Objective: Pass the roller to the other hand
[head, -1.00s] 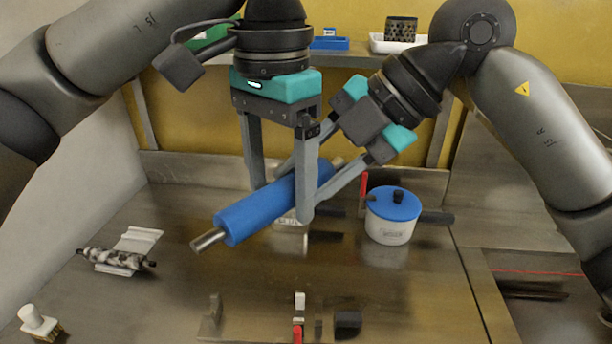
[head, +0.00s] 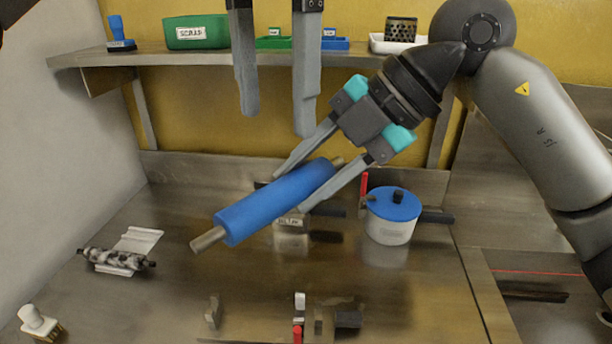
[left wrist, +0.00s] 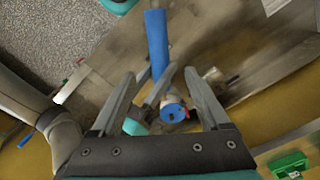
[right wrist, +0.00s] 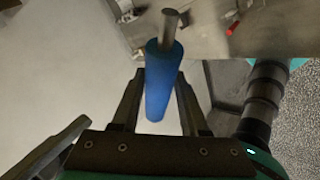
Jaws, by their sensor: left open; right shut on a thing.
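The blue roller (head: 270,205) with metal shaft ends is held in the air above the steel table, tilted with its left end lower in the head view. My right gripper (head: 288,190) is shut on the roller near its upper right end. The roller also shows between the fingers in the right wrist view (right wrist: 160,85) and beyond the fingers in the left wrist view (left wrist: 157,45). My left gripper (head: 275,122) is open and empty, above the roller and apart from it.
A white pot with a blue lid (head: 392,215) stands right of the roller. A mottled roller (head: 115,260) lies in a white holder at the left. A white-handled brush (head: 38,322) is at the front left. A shelf (head: 210,55) with bins runs along the back.

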